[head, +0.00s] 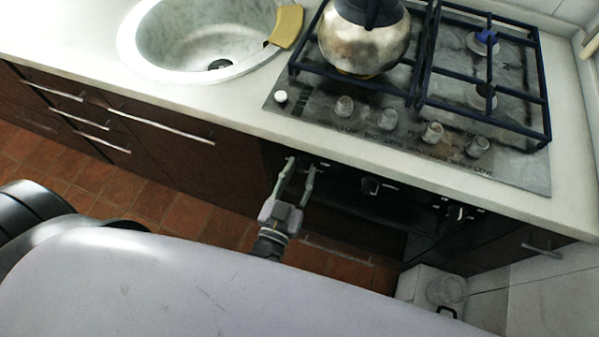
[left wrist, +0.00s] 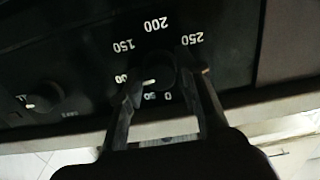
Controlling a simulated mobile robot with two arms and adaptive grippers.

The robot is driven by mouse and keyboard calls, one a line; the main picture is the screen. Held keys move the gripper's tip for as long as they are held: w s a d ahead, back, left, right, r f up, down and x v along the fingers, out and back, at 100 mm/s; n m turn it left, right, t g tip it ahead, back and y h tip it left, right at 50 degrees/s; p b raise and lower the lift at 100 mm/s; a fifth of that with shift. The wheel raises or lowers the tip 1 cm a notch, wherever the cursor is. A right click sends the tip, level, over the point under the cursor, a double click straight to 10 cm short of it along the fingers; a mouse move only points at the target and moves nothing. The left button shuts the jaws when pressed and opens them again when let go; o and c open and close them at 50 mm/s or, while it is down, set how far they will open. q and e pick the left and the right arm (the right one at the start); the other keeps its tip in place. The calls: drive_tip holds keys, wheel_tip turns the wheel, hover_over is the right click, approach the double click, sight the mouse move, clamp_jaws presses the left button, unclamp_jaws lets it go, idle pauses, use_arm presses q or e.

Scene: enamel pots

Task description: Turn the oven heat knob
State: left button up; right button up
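The oven's black heat knob (left wrist: 158,80) shows in the left wrist view inside a dial of white numbers up to 250, which appear upside down. Its white mark points left, toward the 50 to 100 side. My left gripper (head: 301,166) is at the left end of the oven's black control panel (head: 410,196) in the head view. In the left wrist view, its two fingers (left wrist: 165,88) are apart, one on each side of the knob. Whether either finger touches it is unclear. My right gripper is not in view.
Another oven knob (head: 370,186) is further right on the panel; one also shows in the left wrist view (left wrist: 40,102). The stove (head: 300,112) above carries a metal kettle (head: 365,45) and several hob knobs. A sink (head: 205,35) is at left. Tiled floor lies below.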

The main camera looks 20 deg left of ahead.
use_arm(q)
clamp_jaws()
drive_tip(key=shift+n, duration=0.3)
drive_tip(key=shift+r+n+p, duration=0.1)
drive_tip(key=shift+n+p, duration=0.65)
drive_tip(key=shift+n, duration=0.45)
drive_tip(key=n+p, duration=0.1)
drive_tip(key=n, duration=0.2)
drive_tip(key=shift+n, duration=0.3)
drive_tip(key=n, duration=0.4)
drive_tip(key=shift+n, duration=0.3)
drive_tip(key=n, duration=0.5)
drive_tip(key=shift+d, duration=0.1)
drive_tip(key=shift+n, duration=0.3)
